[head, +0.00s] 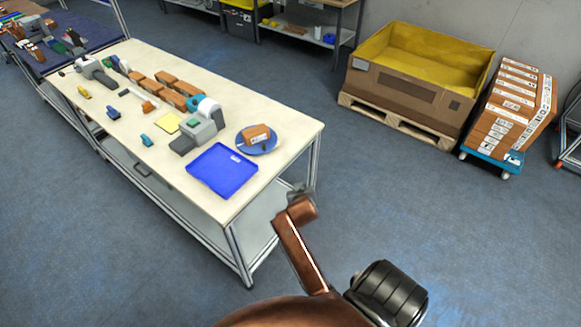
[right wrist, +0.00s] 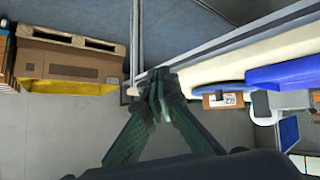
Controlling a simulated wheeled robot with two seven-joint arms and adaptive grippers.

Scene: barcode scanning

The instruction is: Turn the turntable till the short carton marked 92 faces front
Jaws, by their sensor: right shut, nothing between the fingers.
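The turntable (head: 268,148) is a blue disc near the right end of the pale table. A short brown carton (head: 256,133) with white labels stands on it. In the right wrist view, which is upside down, the carton (right wrist: 211,103) shows a white label with dark digits that look like 92. The turntable rim (right wrist: 233,86) shows there as a thin blue band. My right gripper (head: 302,191) is past the table's near right edge, apart from the turntable, partly hidden by my arm. Its fingers (right wrist: 156,88) are together and empty. My left gripper is out of view.
A blue tray (head: 222,171) lies beside the turntable, with a grey device (head: 200,131) behind it. Several brown cartons (head: 172,92) line the table's back. A large open box (head: 415,85) on a pallet and a loaded cart (head: 512,105) stand right, across open floor.

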